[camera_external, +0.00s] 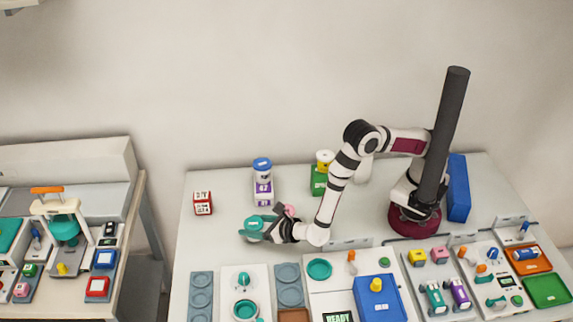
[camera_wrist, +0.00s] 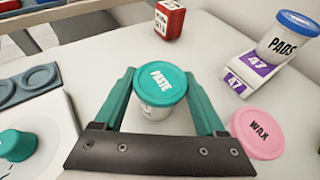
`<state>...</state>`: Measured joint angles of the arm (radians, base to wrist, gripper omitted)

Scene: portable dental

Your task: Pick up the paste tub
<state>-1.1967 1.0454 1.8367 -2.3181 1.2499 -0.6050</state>
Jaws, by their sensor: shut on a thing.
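The paste tub (camera_wrist: 160,84) has a teal lid marked PASTE and a pale body. It sits between the two teal fingers of my gripper (camera_wrist: 163,100) in the wrist view. My gripper is shut on it. In the external view my gripper (camera_external: 247,232) is low over the left part of the table, and the teal lid there blends with the teal fingers. The tub's lower part is partly hidden by the gripper in the wrist view. I cannot tell whether the tub touches the table.
A pink WAX tub (camera_wrist: 258,133) stands close beside the right finger. A PADS tub (camera_wrist: 287,36) on a purple-labelled 47 block (camera_wrist: 237,83) is behind it. A red-and-white block (camera_wrist: 169,19) is at the back.

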